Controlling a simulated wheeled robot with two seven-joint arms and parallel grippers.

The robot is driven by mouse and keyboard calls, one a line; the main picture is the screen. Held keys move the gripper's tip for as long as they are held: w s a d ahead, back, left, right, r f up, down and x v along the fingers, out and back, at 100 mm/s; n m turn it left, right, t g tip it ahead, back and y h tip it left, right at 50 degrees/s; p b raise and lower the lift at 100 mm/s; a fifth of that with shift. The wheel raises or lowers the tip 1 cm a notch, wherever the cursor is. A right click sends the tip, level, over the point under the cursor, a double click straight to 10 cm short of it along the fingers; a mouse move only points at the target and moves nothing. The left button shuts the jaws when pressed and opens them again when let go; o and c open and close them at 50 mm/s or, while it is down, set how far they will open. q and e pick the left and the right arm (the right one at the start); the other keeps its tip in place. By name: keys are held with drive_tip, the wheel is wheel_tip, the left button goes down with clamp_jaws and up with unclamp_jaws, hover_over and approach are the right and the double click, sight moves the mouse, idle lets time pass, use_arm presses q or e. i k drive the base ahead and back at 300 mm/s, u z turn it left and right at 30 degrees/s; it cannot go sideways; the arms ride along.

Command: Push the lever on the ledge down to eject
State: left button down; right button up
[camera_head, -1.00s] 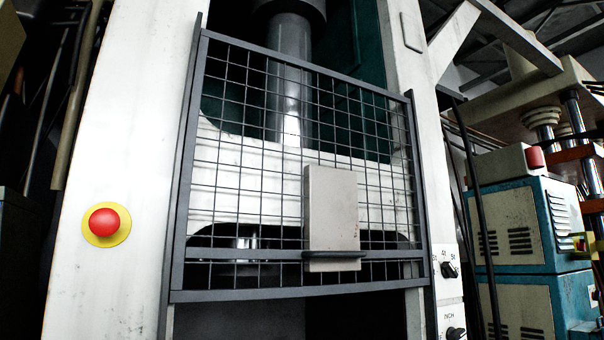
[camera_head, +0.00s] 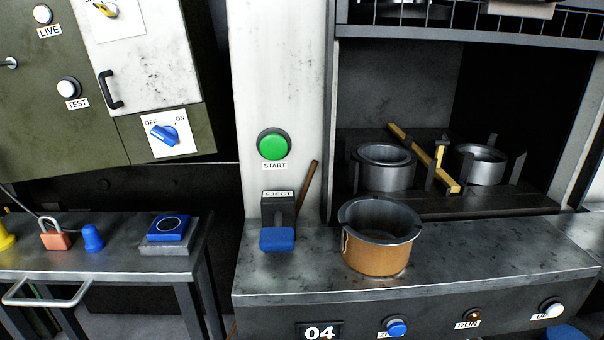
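The lever (camera_head: 277,238) stands on the metal ledge (camera_head: 300,280) at the front of the press. It has a dark housing labelled EJECT (camera_head: 278,195) and a blue end that hangs at the housing's lower front. A brown stick (camera_head: 307,185) leans just behind it on the right. A pot (camera_head: 380,250) with a copper-brown outside and grey inside stands upright on the ledge, right of the lever and apart from it. Neither of my grippers shows in the view.
A green START button (camera_head: 274,145) is on the white column above the lever. Two grey metal pots (camera_head: 385,167) and (camera_head: 480,163) stand in the press opening with a yellow bar (camera_head: 425,157) between them. A side table (camera_head: 120,262) at left holds a padlock (camera_head: 55,236) and blue items.

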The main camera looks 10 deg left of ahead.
sight(277, 238)
drive_tip(key=u, duration=1.55)
drive_tip(key=k, duration=0.85)
drive_tip(key=z, duration=1.3)
drive_tip(key=i, duration=0.5)
drive_tip(key=z, duration=0.05)
